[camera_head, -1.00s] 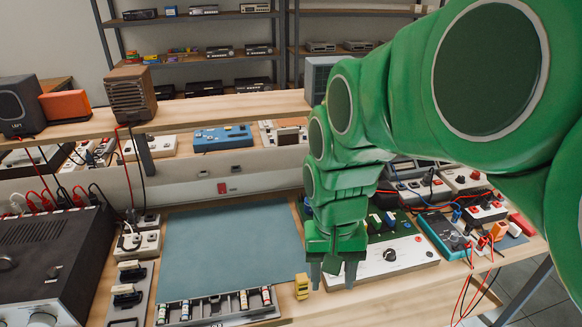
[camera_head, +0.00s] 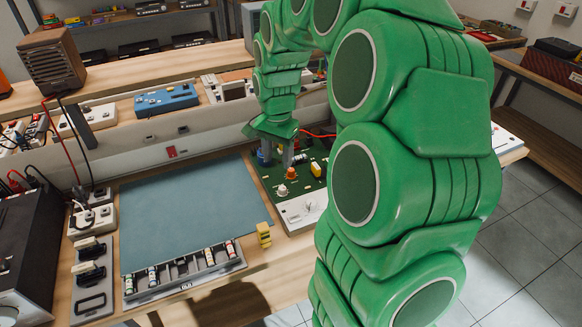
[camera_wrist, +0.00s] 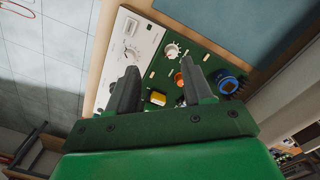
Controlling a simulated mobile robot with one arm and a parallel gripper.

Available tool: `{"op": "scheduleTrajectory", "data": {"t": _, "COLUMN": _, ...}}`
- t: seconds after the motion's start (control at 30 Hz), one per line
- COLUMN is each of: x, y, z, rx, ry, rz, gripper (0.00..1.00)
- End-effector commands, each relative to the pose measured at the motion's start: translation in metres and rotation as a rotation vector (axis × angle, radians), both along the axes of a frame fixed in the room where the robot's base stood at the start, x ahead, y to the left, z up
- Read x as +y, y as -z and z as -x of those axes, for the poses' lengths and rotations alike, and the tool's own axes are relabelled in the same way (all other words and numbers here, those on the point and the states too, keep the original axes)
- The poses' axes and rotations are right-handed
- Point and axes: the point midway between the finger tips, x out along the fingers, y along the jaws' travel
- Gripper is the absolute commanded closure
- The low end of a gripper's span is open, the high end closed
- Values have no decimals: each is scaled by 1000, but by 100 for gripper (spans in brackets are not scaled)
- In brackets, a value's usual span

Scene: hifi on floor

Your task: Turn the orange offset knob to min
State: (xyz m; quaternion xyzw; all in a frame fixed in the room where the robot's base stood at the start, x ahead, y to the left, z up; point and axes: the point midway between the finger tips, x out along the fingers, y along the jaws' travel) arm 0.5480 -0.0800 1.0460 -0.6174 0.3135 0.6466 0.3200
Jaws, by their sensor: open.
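The orange knob (camera_head: 291,173) stands on the green circuit board (camera_head: 262,178) of a device with a white front panel (camera_head: 300,212). In the wrist view the orange knob (camera_wrist: 179,79) shows between the fingers, close to the right one. My gripper (camera_head: 276,156) hangs over the back part of the board, fingers pointing down, behind the knob in the head view. In the wrist view my gripper (camera_wrist: 163,74) is open, with nothing held between the fingers. I cannot tell the height of the fingertips above the knob, nor read its scale marks.
A white knob (camera_wrist: 171,50), a yellow part (camera_wrist: 158,98) and a blue round part (camera_wrist: 228,85) sit near the orange knob. Left of the board lies a clear blue-grey mat (camera_head: 185,208). A yellow block (camera_head: 263,234) stands at the mat's corner.

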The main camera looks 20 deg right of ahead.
Motion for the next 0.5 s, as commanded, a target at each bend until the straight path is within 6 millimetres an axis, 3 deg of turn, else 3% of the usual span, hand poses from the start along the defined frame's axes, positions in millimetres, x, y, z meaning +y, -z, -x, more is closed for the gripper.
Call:
{"op": "scheduleTrajectory", "data": {"t": 0.3, "x": -44, "y": 43, "z": -62, "rx": -14, "ry": 252, "rz": 15, "gripper": 49}}
{"op": "scheduleTrajectory", "data": {"t": 0.5, "x": -69, "y": 66, "z": -87, "rx": -22, "ry": 385, "rz": 27, "gripper": 49}}
